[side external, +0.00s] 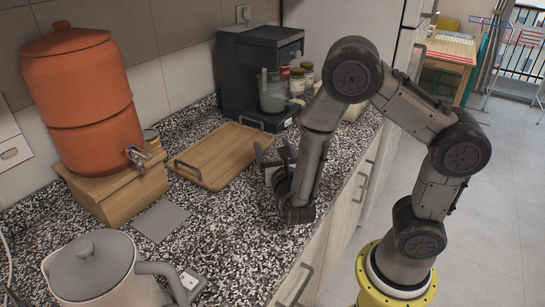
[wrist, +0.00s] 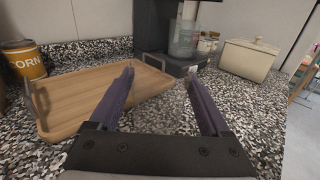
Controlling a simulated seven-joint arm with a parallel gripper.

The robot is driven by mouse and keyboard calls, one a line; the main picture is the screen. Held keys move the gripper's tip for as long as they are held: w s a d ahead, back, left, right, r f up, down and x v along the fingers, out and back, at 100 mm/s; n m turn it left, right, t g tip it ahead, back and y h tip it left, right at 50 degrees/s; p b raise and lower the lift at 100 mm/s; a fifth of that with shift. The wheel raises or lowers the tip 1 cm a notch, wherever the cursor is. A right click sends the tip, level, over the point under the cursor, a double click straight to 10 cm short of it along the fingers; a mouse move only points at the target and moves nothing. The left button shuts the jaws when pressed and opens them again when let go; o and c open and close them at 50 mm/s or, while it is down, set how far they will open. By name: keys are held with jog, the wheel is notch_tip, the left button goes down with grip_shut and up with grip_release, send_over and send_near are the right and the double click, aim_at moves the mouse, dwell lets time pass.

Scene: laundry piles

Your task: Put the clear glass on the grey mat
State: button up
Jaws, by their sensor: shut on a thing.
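My gripper (side external: 274,156) is low over the counter, in front of the wooden tray's right end. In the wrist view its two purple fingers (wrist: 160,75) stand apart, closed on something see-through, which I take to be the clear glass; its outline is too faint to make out. The grey mat (side external: 160,220) lies flat and bare on the counter at left, between the wooden stand and the kettle. It is out of the wrist view.
A wooden tray (side external: 215,153) with handles lies left of my gripper. A coffee machine (side external: 252,75) with a clear jug (side external: 272,92) stands behind. An orange dispenser (side external: 80,90) on a wooden stand and a grey kettle (side external: 95,268) flank the mat. The counter's front edge is at right.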

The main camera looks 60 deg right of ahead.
jog(key=s+a+r, duration=0.3)
jog(key=s+r, duration=0.6)
jog(key=s, duration=0.4)
jog(key=shift+s+a+r, duration=0.15)
jog(key=shift+s+r, duration=0.15)
jog(key=shift+r, duration=0.05)
jog(key=w+a+n+t+y, duration=0.4)
jog(key=w+a+y, duration=0.2)
jog(key=a, duration=0.5)
jog(key=shift+w+a+n, duration=0.25)
jog(key=shift+w+n, duration=0.15)
jog(key=shift+w, duration=0.4)
jog(key=w+a+f+y, duration=0.1)
jog(key=a, duration=0.1)
jog(key=a+f+n+y, duration=0.1)
jog(key=a, duration=0.1)
jog(key=w+a+f+n+t+y, duration=0.1)
jog(key=a+y, duration=0.1)
jog(key=a, duration=0.1)
jog(key=shift+w, duration=0.35)
jog(key=w+a+f+n+y, duration=0.1)
jog(key=a+f+n+y, duration=0.15)
jog(key=a+f, duration=0.3)
jog(key=w, duration=1.7)
jog(key=shift+w+d+f, duration=0.1)
jog(key=shift+w+d, duration=0.05)
jog(key=shift+w, duration=0.25)
jog(key=shift+f, duration=1.75)
